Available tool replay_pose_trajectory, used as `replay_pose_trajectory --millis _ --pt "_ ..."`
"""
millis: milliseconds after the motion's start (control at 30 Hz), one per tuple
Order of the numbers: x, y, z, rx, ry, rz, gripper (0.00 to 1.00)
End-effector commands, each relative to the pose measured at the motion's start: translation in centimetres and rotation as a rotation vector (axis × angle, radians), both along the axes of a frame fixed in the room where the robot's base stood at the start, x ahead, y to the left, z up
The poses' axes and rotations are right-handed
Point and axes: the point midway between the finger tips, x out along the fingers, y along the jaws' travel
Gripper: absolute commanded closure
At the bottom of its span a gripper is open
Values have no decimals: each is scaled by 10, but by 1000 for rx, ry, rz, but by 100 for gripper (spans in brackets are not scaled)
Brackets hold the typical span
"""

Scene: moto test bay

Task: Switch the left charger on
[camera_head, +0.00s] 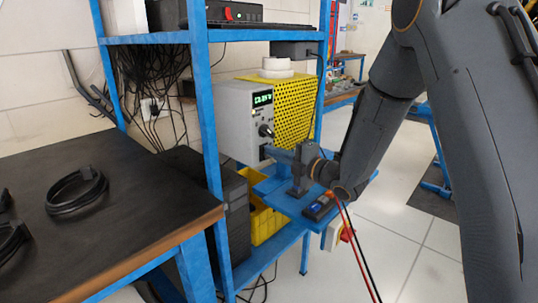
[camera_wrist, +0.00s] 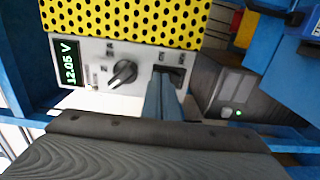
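A grey charger (camera_head: 237,118) with a yellow perforated cover (camera_head: 290,108) stands on the blue rack. Its green display (camera_head: 262,98) is lit and reads 12.05 V in the wrist view (camera_wrist: 66,62), where the picture is turned sideways. A black knob (camera_wrist: 123,73) sits on the panel beside a dark switch (camera_wrist: 178,72). My gripper (camera_head: 270,152) is at the lower part of the panel; its narrow fingers (camera_wrist: 164,84) look shut and empty. The tips overlap the switch, partly hiding it; I cannot tell whether they touch. No second charger is clearly seen.
A blue rack post (camera_head: 205,110) stands left of the charger. A dark box (camera_wrist: 232,90) with a green light is below it. A yellow bin (camera_head: 262,222) and a meter (camera_head: 320,207) with red and black leads are near my gripper. A dark workbench (camera_head: 110,215) is at left.

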Motion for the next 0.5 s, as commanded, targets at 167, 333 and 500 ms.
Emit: replay_pose_trajectory --millis 167,333,500 --pt "-3 -2 7 5 -14 6 100" --pt "-10 -18 5 2 -12 0 100" --pt "-17 -31 4 3 -9 -7 100"
